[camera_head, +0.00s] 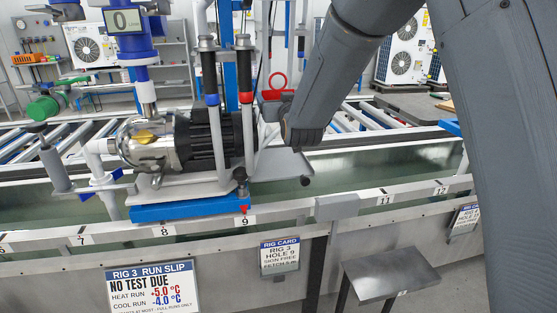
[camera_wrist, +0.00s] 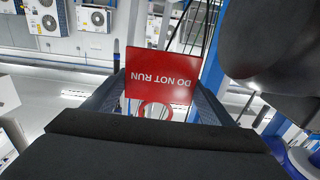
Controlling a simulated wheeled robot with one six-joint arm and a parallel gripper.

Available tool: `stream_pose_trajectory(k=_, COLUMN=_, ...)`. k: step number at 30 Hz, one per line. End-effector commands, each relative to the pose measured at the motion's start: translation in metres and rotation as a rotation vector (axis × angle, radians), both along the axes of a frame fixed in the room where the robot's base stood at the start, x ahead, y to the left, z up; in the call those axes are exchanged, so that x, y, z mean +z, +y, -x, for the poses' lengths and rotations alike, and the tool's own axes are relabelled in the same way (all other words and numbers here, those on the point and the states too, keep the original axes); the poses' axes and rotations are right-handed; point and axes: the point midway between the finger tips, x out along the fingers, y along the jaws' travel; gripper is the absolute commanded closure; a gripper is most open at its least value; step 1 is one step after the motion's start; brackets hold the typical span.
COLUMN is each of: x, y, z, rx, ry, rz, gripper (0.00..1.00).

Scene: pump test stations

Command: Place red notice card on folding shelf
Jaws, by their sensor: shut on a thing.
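The red notice card (camera_wrist: 161,78), lettered DO NOT RUN, is in the wrist view, upside down there, with a red ring at its lower edge. My gripper (camera_wrist: 156,112) is shut on it by the ring end. In the head view the wrist end of my arm hangs over the trough, right of the pump, and the fingers are hidden. A red ringed shape (camera_head: 275,93) shows just beyond it; I cannot tell whether it is the card. The folding shelf (camera_head: 390,272), a flat grey plate, juts from the trough front at lower right. Its visible top is bare.
A pump (camera_head: 190,140) with upright black-handled valves stands on a blue base (camera_head: 190,207) left of my arm. The trough's front rim (camera_head: 290,205) lies between my wrist and the shelf. A rig card (camera_head: 280,256) and a run slip (camera_head: 153,288) are on the front panel.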

Motion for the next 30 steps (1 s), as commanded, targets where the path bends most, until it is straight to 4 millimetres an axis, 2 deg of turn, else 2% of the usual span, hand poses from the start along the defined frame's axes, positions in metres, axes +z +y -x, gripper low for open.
stream_pose_trajectory(k=3, x=-0.031, y=0.0, z=0.0, rx=0.0, ry=0.006, rz=0.002, gripper=0.45)
stream_pose_trajectory(k=12, x=-0.102, y=0.0, z=0.0, rx=0.0, ry=0.005, rz=0.002, gripper=0.45)
stream_pose_trajectory(k=16, x=-0.12, y=0.0, z=0.0, rx=0.0, ry=0.002, rz=0.002, gripper=0.45)
stream_pose_trajectory(k=23, x=-0.134, y=-0.001, z=0.0, rx=0.0, ry=0.001, rz=0.001, gripper=0.45)
stream_pose_trajectory(k=30, x=-0.165, y=-0.001, z=0.0, rx=0.0, ry=0.002, rz=0.001, gripper=0.45)
